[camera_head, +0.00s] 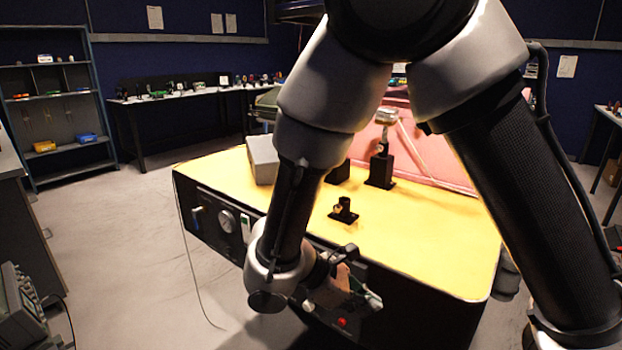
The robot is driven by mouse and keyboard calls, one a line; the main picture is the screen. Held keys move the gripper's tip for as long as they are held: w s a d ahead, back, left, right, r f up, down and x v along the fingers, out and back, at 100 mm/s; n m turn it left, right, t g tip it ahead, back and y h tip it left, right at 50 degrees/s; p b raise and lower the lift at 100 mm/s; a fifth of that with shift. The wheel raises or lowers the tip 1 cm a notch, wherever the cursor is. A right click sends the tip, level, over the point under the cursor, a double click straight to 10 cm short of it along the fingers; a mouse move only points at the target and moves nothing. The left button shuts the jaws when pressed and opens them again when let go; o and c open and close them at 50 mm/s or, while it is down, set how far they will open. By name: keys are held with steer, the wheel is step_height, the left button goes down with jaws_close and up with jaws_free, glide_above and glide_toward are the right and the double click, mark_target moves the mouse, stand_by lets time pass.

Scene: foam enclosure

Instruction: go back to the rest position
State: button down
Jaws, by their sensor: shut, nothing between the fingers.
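My gripper (350,292) hangs at the end of my arm, in front of the front panel of the yellow-topped box (435,235). The gripper is shut and holds nothing visible. My arm links cover much of the middle and right of the view and hide part of the box.
On the yellow top stand a small black fixture (343,211), a taller black stand with a metal top (381,168) and a grey block (263,159). A pink panel (430,150) rises behind. Shelves (58,105) and a bench (190,93) line the back.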

steer(key=s+d+r+m+t+y, duration=0.1)
steer(key=s+d+r+m+y, duration=0.2)
steer(key=d+r+m, duration=0.5)
steer(key=s+d+r+m+t+y, duration=0.2)
steer(key=d+r+m+y, duration=0.4)
steer(key=d+r, duration=0.8)
steer(key=s+d+m, duration=0.1)
steer(key=d+m, duration=0.2)
steer(key=shift+s+d+r, duration=0.2)
steer(key=shift+s+d, duration=0.15)
steer(key=c, duration=2.2)
jaws_free()
